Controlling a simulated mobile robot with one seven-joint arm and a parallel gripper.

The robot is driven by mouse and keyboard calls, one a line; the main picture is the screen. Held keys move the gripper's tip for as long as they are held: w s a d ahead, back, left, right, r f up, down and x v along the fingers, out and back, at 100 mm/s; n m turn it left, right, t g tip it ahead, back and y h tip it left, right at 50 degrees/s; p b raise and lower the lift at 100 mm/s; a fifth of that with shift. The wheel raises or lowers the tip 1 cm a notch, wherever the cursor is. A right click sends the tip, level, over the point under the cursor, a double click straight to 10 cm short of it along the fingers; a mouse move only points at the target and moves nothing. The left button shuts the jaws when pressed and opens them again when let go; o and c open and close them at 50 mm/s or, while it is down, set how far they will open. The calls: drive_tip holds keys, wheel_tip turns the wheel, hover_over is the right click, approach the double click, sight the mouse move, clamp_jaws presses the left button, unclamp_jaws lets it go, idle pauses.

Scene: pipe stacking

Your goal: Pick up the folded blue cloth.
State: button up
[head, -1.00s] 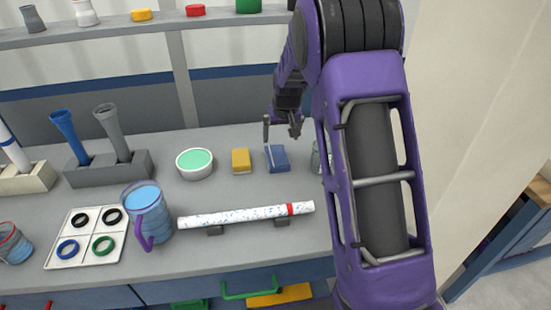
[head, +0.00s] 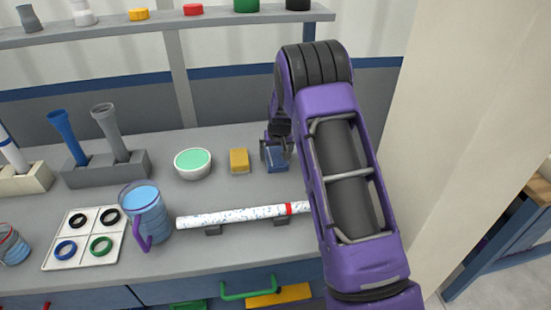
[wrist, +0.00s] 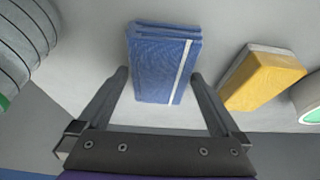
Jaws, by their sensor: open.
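The folded blue cloth (wrist: 160,65) lies on the grey bench, with a white stripe near one edge in the wrist view. It also shows in the head view (head: 277,163), partly hidden by my gripper (head: 276,152). In the wrist view my gripper (wrist: 160,85) is open, its two fingers on either side of the near part of the cloth. I cannot tell whether the fingertips touch the cloth or the bench.
A yellow sponge (head: 239,160) lies just left of the cloth, and a bowl with green contents (head: 193,163) is farther left. A white speckled pipe (head: 240,215) rests on supports in front. A blue jug (head: 148,213) stands at the left.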

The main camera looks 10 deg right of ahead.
sight(276, 156)
drive_tip(key=c, duration=1.1)
drive_tip(key=shift+r, duration=0.15)
wheel_tip(276, 156, up, 10)
